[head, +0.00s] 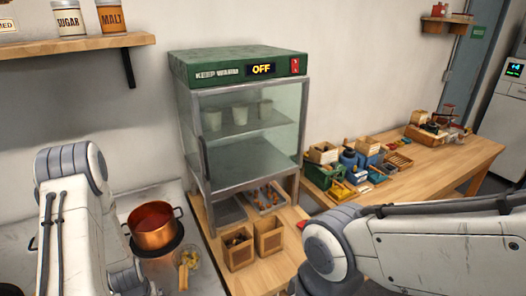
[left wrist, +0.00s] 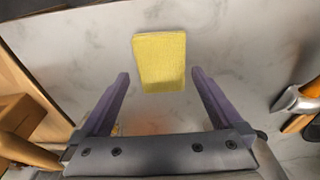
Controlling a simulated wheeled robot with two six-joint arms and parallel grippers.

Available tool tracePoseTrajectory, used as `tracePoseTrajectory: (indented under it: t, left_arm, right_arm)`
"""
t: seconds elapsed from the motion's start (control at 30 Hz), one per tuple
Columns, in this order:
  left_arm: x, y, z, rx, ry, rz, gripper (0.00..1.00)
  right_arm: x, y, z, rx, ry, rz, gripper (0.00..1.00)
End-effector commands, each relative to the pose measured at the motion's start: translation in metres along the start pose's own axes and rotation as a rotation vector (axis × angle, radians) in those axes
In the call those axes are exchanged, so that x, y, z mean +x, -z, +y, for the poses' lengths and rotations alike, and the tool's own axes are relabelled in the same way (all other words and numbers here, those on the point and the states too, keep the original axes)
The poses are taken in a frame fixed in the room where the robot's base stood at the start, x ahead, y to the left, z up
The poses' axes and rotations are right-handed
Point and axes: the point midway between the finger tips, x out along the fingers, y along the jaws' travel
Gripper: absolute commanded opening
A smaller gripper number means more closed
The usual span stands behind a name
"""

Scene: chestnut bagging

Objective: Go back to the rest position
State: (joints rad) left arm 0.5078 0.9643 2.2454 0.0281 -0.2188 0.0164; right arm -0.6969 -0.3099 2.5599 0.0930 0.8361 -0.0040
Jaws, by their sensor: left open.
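My left gripper (left wrist: 160,74) is open in the left wrist view, its two purple fingers spread with nothing between them. A yellow sponge-like block (left wrist: 160,62) lies on the pale marbled surface (left wrist: 235,50) beyond the fingertips; I cannot tell the exact gap. In the head view my left arm stands at the lower left and its gripper is hidden or out of frame. My right arm crosses the lower right; its gripper is out of frame.
A glass warming cabinet (head: 240,62) reading OFF stands closed, with cups inside. Wooden boxes (head: 269,236) stand before it. A copper pot (head: 153,232) is at the left. The right-hand table (head: 440,165) holds several small crates. A wall shelf (head: 80,43) is upper left.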

Motion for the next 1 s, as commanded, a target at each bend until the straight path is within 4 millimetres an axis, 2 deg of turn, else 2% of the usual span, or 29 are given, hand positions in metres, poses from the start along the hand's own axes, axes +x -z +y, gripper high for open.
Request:
tracePoseTrajectory:
  t: [0.23, 0.6, 1.0]
  left_arm:
    - [0.023, 0.001, 0.0, 0.0, 0.0, 0.001, 1.0]
    - [-0.009, 0.006, 0.0, 0.0, 0.0, 0.003, 1.0]
    - [-0.013, 0.006, 0.0, 0.0, 0.0, 0.0, 1.0]
  right_arm:
    - [-0.007, 0.001, -0.001, -0.002, 0.0, 0.0, 1.0]
    - [0.003, 0.0, 0.0, 0.0, 0.0, 0.0, 1.0]
    - [0.003, 0.0, 0.0, 0.001, 0.0, 0.0, 1.0]
